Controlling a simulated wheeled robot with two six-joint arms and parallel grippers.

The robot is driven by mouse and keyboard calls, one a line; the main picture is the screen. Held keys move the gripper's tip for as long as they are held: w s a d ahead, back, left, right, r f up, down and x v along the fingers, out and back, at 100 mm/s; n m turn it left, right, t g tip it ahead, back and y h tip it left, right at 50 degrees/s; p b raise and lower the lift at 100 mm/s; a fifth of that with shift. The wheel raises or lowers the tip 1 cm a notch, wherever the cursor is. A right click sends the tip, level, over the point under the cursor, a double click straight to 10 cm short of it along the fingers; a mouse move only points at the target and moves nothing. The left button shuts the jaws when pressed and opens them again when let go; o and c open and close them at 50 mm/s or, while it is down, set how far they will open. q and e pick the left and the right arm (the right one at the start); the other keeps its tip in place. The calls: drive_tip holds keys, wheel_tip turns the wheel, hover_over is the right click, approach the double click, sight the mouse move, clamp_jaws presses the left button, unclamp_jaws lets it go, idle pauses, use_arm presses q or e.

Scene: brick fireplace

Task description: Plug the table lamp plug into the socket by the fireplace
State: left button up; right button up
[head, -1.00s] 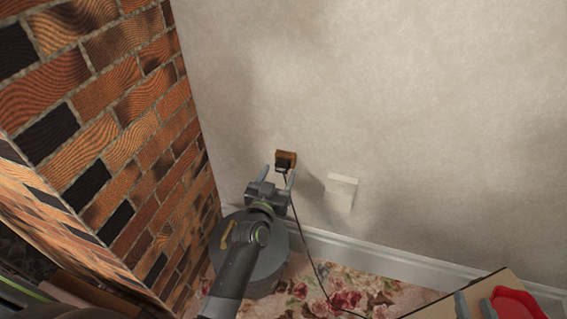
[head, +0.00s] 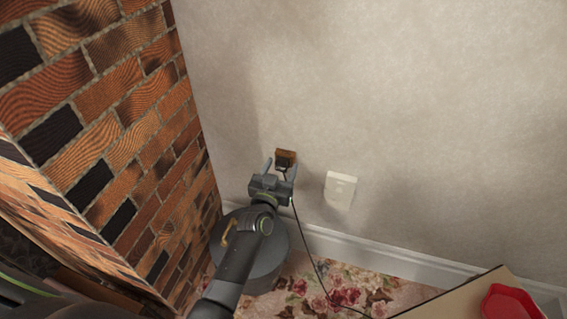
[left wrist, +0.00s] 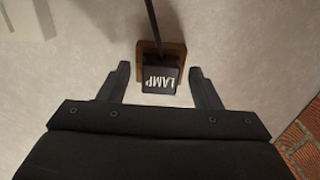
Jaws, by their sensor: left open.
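The black lamp plug (left wrist: 160,78), marked LAMP, sits against the brown socket (left wrist: 176,50) on the wall; it also shows in the head view (head: 283,166), on the socket plate (head: 288,156). Its dark cord (head: 314,258) hangs down to the carpet. My left gripper (head: 280,168) is open, with its fingers pointing at the wall on either side of the plug. In the left wrist view the fingers (left wrist: 157,75) stand apart from the plug, with a gap on both sides. My right gripper is not in view.
A white wall plate (head: 340,189) is to the right of the socket. The brick fireplace side (head: 110,150) rises close on the left. A grey round bin (head: 268,262) stands below my left arm. A red object (head: 510,303) lies on a board (head: 450,300) at lower right.

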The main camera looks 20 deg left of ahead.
sight(281, 168)
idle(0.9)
